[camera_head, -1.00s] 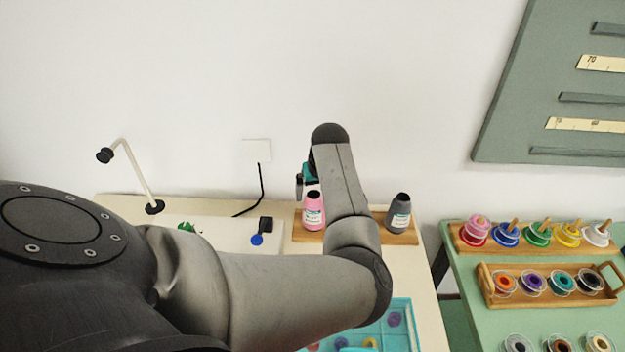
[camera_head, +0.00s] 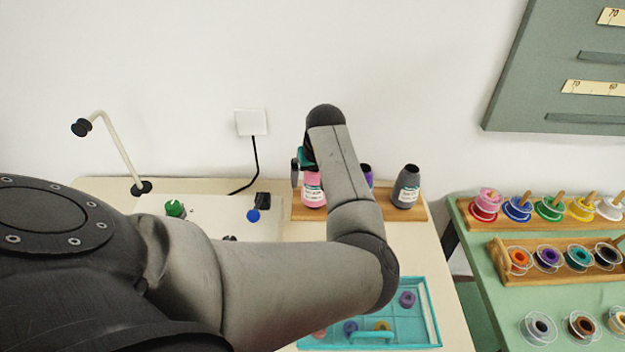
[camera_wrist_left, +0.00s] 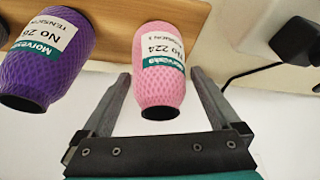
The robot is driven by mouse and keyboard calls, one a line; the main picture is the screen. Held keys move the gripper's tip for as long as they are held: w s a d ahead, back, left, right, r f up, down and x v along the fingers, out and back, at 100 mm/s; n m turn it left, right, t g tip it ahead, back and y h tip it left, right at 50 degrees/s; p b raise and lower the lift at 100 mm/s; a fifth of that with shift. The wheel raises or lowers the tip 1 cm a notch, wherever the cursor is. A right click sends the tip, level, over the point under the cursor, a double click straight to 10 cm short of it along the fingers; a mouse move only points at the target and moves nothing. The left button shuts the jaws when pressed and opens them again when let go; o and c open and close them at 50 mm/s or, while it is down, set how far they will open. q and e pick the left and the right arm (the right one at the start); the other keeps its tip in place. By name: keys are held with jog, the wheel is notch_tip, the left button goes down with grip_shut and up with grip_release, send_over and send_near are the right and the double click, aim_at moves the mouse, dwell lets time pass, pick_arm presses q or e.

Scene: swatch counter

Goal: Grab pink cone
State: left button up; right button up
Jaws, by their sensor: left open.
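The pink cone (camera_head: 313,190) of thread stands on a wooden board (camera_head: 298,212) at the back of the counter, partly hidden by my left arm in the head view. In the left wrist view the pink cone (camera_wrist_left: 161,72) carries a white and teal label reading No 224. My left gripper (camera_wrist_left: 162,80) is open, with one finger on each side of the cone's dark-ended part. I cannot tell whether the fingers touch it. In the head view my left gripper (camera_head: 298,167) is mostly hidden behind my arm. My right gripper is not in view.
A purple cone (camera_wrist_left: 45,60) stands close beside the pink one. A grey cone (camera_head: 407,188) stands at the board's right end. A black plug and cable (camera_wrist_left: 300,35) are near. A teal tray (camera_head: 432,325) lies in front; a green table (camera_head: 480,275) with spools is right.

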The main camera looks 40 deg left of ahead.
pick_arm(q)
jog(key=shift+c, duration=0.4)
jog(key=c, duration=1.4)
